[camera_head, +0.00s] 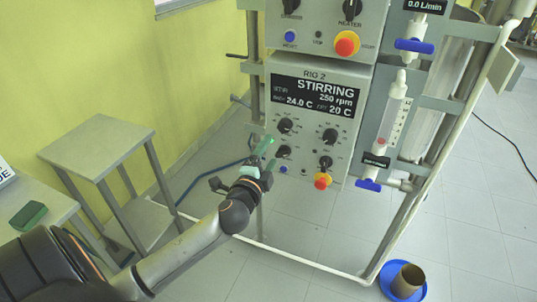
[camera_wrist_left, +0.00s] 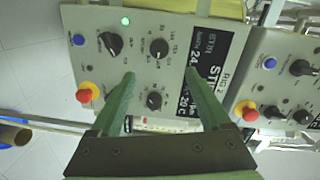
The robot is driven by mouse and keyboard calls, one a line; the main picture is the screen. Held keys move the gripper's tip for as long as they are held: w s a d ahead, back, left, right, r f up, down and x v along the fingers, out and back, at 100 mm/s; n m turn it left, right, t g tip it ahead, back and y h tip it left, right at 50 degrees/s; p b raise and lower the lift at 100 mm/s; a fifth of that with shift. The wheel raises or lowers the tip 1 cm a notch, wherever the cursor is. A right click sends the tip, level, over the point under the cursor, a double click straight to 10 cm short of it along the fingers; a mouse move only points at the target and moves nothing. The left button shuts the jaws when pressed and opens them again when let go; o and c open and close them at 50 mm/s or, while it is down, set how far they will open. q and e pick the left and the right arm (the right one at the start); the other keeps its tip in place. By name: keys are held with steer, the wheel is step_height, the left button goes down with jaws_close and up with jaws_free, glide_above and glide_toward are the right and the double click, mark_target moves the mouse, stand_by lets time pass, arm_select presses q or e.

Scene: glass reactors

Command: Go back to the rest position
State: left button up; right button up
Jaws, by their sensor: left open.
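My left gripper (camera_head: 267,150) is open, with green fingers, in front of the lower left of the RIG 2 control panel (camera_head: 346,112). In the left wrist view, the left gripper (camera_wrist_left: 160,75) has its fingers spread wide with nothing held between them. The panel (camera_wrist_left: 180,20) appears turned sideways there, with several black knobs, a blue button, a red-and-yellow stop button and a lit green lamp. Its display (camera_head: 314,95) reads STIRRING, 250 rpm. I cannot tell whether a fingertip touches the panel. My right gripper is not in view.
A second control box (camera_head: 320,45) sits above the panel. A flow tube with blue valves (camera_head: 395,110) stands at right, beside metal posts. A small grey table (camera_head: 98,140) and a bench with a green block (camera_head: 28,215) are at left. A brown cup (camera_head: 408,280) stands on a blue dish below.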

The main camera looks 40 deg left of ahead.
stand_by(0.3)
arm_select(q)
steer(key=s+d+f+n+g+h, duration=0.2)
steer(key=s+d+f, duration=0.25)
steer(key=f, duration=0.45)
steer(key=s+d+f+n+g+h, duration=0.2)
steer(key=s+d+f, duration=0.25)
steer(key=f, duration=0.35)
steer(key=s+d+f+n+g+h, duration=0.3)
steer(key=s+d+f+n, duration=0.3)
steer(key=s, duration=0.8)
steer(key=d+f, duration=0.3)
steer(key=shift+f, duration=0.2)
steer(key=shift+d, duration=0.15)
